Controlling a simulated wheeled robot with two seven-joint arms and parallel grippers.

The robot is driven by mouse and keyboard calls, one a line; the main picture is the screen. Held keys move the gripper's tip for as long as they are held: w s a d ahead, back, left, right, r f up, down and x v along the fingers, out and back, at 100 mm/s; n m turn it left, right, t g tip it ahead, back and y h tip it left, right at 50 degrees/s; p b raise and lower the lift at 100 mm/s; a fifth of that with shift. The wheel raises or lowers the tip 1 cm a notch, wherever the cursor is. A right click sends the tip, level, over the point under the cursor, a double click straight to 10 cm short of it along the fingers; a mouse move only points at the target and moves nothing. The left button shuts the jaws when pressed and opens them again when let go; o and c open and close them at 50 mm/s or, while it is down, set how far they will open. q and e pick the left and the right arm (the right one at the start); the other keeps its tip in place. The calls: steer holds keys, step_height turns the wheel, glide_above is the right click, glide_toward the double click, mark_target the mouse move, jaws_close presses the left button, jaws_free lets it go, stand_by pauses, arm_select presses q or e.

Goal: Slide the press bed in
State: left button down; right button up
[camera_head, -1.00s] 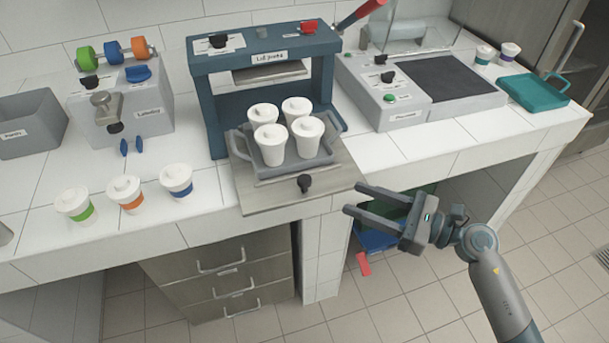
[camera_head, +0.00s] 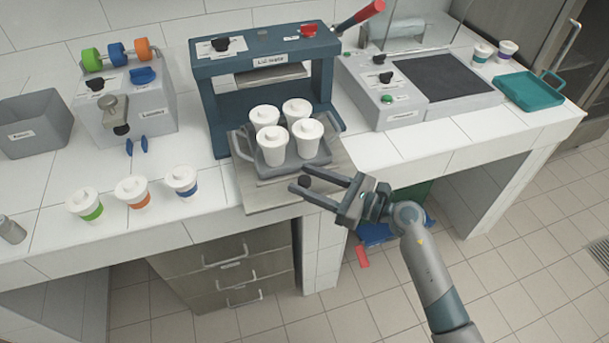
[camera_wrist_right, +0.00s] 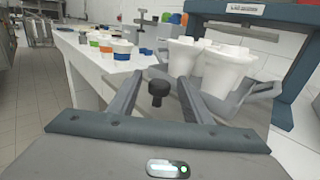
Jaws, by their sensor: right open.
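The press bed (camera_head: 262,199) is a flat beige-grey plate pulled out from the blue lid press (camera_head: 218,108) over the counter's front edge. A grey tray (camera_head: 290,171) with several white lidded cups (camera_head: 272,146) stands on it. The bed's black knob (camera_head: 305,181) is at its front edge. My right gripper (camera_head: 299,180) is open, its two fingers pointing left on either side of the knob in the head view. In the right wrist view the knob (camera_wrist_right: 157,88) shows between the spread fingers; contact cannot be told. My left gripper is not in view.
Three cups with green, orange and blue bands (camera_head: 134,191) stand on the counter to the left. A labelled machine (camera_head: 125,110) is behind them. A control unit with a dark pad (camera_head: 447,79) and a teal tray (camera_head: 529,91) are to the right. Drawers (camera_head: 228,266) are below.

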steer(key=shift+w+a, duration=0.2)
steer(key=shift+a, duration=0.25)
jaws_close()
steer(key=shift+w, duration=0.1)
